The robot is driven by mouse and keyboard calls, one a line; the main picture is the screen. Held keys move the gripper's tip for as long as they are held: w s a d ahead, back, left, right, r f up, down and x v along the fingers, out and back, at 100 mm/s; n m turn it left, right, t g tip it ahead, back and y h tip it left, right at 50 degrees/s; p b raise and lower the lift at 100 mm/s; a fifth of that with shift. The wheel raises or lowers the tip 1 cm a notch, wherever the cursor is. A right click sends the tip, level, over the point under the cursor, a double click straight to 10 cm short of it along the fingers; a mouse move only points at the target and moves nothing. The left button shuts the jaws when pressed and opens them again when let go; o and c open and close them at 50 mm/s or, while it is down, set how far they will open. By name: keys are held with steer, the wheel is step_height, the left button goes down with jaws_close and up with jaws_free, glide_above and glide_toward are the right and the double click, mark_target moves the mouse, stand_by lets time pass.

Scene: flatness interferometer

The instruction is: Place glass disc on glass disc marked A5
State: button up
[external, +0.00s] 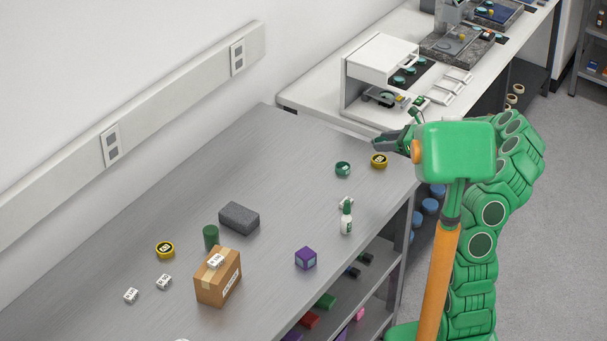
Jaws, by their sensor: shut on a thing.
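My gripper (392,138) shows as dark parts to the left of my green wrist, over the end of the grey bench near the white bench. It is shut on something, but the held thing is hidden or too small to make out. Several teal glass discs (399,79) lie on a dark mat beside the white instrument housing, beyond my gripper. Another round disc-like part (386,99) sits under the front of the housing. No A5 mark is readable from here.
The white housing (381,56) stands on the white bench (314,94), with pale trays (447,86) to its right. On the grey bench (130,250) are a green tape roll (343,169), a yellow tape roll (379,160), a bottle (347,220), a purple cube (305,258) and a cardboard box (218,278).

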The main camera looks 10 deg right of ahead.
steer(key=s+d, duration=0.3)
glide_above(384, 160)
steer(key=shift+f, duration=6.35)
steer(key=shift+f, duration=0.1)
steer(key=o, duration=1)
steer(key=shift+o, duration=0.2)
